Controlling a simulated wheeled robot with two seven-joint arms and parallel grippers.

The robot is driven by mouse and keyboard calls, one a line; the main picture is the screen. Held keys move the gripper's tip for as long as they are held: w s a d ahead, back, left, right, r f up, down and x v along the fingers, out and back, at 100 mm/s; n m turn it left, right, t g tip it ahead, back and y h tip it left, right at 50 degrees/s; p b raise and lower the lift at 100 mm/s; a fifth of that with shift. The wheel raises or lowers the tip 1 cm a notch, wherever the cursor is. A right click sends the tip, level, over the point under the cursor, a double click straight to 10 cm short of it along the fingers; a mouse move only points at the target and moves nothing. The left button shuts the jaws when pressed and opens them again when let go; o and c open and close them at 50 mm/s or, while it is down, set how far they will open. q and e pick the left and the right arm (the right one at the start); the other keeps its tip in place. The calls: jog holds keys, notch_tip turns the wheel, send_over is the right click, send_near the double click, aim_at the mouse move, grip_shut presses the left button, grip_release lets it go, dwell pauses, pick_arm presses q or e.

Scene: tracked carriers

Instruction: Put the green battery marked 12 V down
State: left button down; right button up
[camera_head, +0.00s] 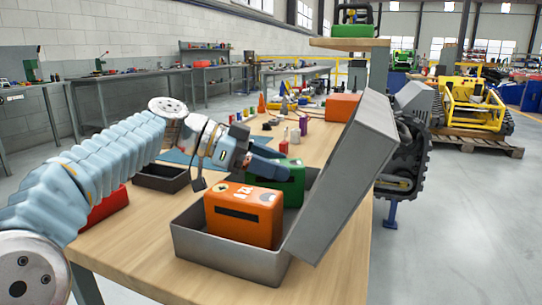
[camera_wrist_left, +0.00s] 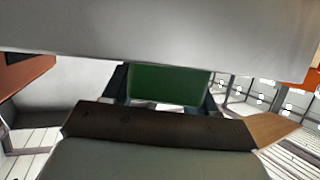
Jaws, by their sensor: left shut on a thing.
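My left gripper (camera_head: 268,162) is shut on a green battery (camera_head: 290,188), with its fingers at the battery's upper part. The battery is at the far part of an open grey metal box (camera_head: 228,258), behind an orange battery (camera_head: 238,228). Its lower part is hidden, so I cannot tell whether it touches the box floor. I cannot read a marking on it. In the left wrist view the green battery (camera_wrist_left: 168,84) shows between the two fingers, below a broad grey surface. My right gripper is not in view.
The box's grey lid (camera_head: 345,165) stands open at the right. A dark tray (camera_head: 160,177) and a red item (camera_head: 108,208) lie left of the box. Small bottles and an orange box (camera_head: 342,107) stand farther back. Bare wooden tabletop (camera_head: 140,250) shows at the front left.

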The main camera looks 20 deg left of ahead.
pick_arm(q)
jog(key=shift+r, duration=0.1)
jog(key=shift+c, duration=1.6)
grip_release()
jog(key=p+v, duration=0.1)
jog(key=v, duration=1.1)
